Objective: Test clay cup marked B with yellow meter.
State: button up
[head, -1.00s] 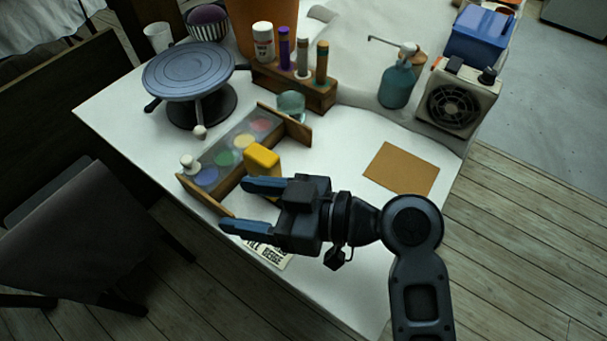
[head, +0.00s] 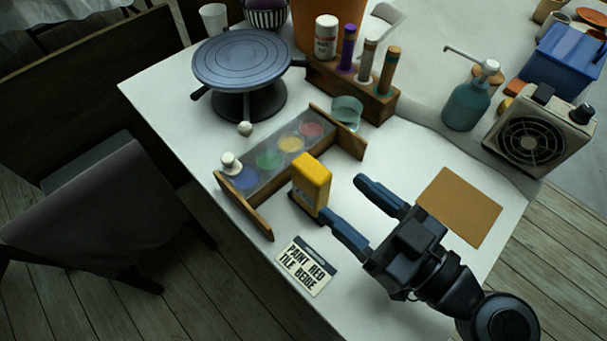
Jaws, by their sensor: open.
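A yellow block-shaped device (head: 312,182), which looks like the yellow meter, stands upright on the white table at the near side of the wooden paint tray. My gripper (head: 343,198) is open and empty, its blue fingers pointing toward the meter. The tip of the lower finger is close to the meter's base; I cannot tell whether they touch. I see no letter B on any vessel. A glassy greenish cup (head: 347,113) stands at the tray's far end, and small clay-coloured vessels (head: 549,10) are partly in view at the top right.
The wooden tray (head: 262,214) holds several paint pots. A turntable (head: 241,62), a bottle rack (head: 345,85), a pump bottle (head: 467,102), a fan heater (head: 540,135) and a brown board (head: 459,205) surround it. A lettered card (head: 306,266) lies near the front edge.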

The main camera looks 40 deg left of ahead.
aim_at(327, 183)
jog(key=shift+w+a+r+p, duration=0.15)
jog(key=shift+a+p, duration=0.35)
jog(key=shift+a, duration=1.5)
jog(key=shift+w+a+f+p, duration=0.15)
jog(key=shift+a+p, duration=0.3)
jog(key=shift+a, duration=1.55)
jog(key=shift+r, duration=0.1)
grip_shut()
